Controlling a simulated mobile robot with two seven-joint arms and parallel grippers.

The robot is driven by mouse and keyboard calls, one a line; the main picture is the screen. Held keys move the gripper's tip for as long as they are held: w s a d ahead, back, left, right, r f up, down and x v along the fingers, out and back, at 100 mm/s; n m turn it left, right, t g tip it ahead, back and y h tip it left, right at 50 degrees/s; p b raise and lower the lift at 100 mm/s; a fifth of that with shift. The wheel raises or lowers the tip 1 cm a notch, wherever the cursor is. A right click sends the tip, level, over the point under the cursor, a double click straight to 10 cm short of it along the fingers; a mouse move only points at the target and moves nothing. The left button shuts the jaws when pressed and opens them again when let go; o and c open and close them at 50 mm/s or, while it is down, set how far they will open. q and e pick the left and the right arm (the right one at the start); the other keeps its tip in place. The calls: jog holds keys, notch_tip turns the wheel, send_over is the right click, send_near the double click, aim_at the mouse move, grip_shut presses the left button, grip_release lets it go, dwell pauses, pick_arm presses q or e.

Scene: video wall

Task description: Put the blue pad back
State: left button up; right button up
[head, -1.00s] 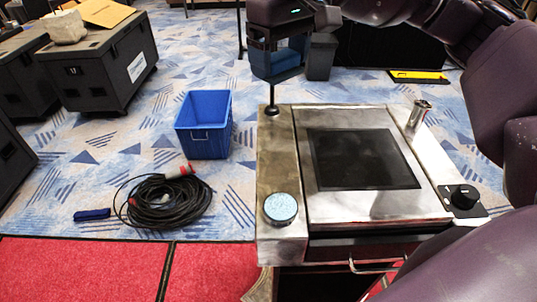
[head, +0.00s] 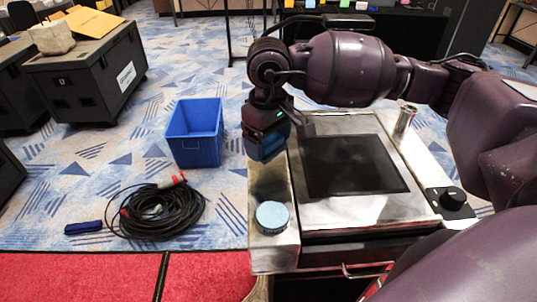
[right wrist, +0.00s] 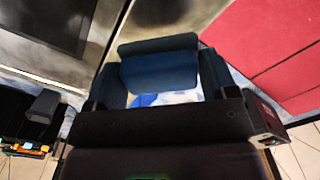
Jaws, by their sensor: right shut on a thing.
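The blue pad (head: 268,148) is in my right gripper (head: 266,138) in the head view, over the far left part of the metal-topped counter (head: 272,186). In the right wrist view the pad (right wrist: 160,73) is a dark blue block between the two fingers of my right gripper (right wrist: 162,82), which is shut on it. I cannot tell whether the pad touches the counter. A light blue round disc (head: 272,217) lies on the counter's near left corner, apart from the gripper. My left gripper is not in view.
A dark panel (head: 350,164) is set in the counter, with a metal cup (head: 404,121) and black knob (head: 454,198) to its right. A blue bin (head: 195,133) and coiled cable (head: 155,212) are on the carpet to the left.

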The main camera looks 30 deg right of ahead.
aim_at(268, 168)
jog(key=shift+f, duration=2.35)
jog(key=shift+f, duration=0.15)
jog(key=o, duration=0.8)
notch_tip(268, 168, up, 12)
jog(key=shift+r+b, duration=0.2)
jog(key=shift+b, duration=0.15)
